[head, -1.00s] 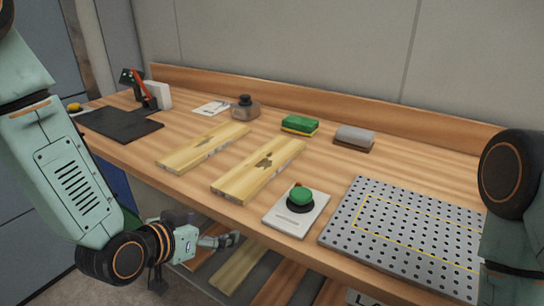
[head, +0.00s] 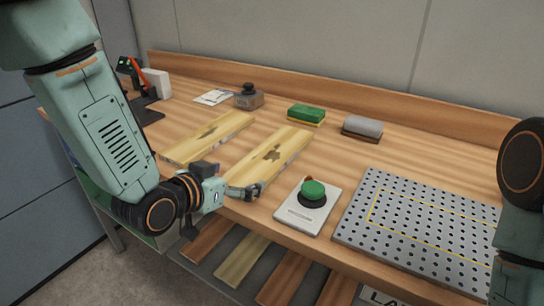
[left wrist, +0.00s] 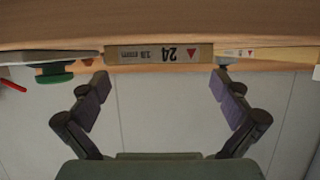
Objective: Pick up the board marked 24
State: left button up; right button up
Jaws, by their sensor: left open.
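The board marked 24 (left wrist: 160,54) shows its end face in the left wrist view, with "24" upside down. In the head view it is the pale board with a dark knot (head: 272,153), lying flat on the workbench (head: 400,160) left of the green button. My left gripper (head: 250,190) is at the board's front end, by the bench edge, and hides part of that end. In the left wrist view its fingers (left wrist: 162,88) are open and empty, spread to either side of the board's end. My right gripper is out of view.
A second pale board (head: 208,137) lies to the left, its end (left wrist: 268,54) beside the first in the wrist view. The green button (head: 313,190) and a perforated plate (head: 420,225) are to the right. Green (head: 306,114) and grey blocks (head: 362,127) stand behind.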

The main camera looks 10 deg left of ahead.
aim_at(252, 170)
pick_arm(q)
jog(key=shift+b+x, duration=0.3)
jog(key=shift+x, duration=1.9)
jog(key=shift+r, duration=0.1)
jog(key=shift+c, duration=0.4)
jog(key=c, duration=1)
notch_tip(252, 170, up, 9)
jog(key=shift+r+p, duration=0.15)
jog(key=shift+p, duration=1.1)
jog(key=shift+r, duration=0.35)
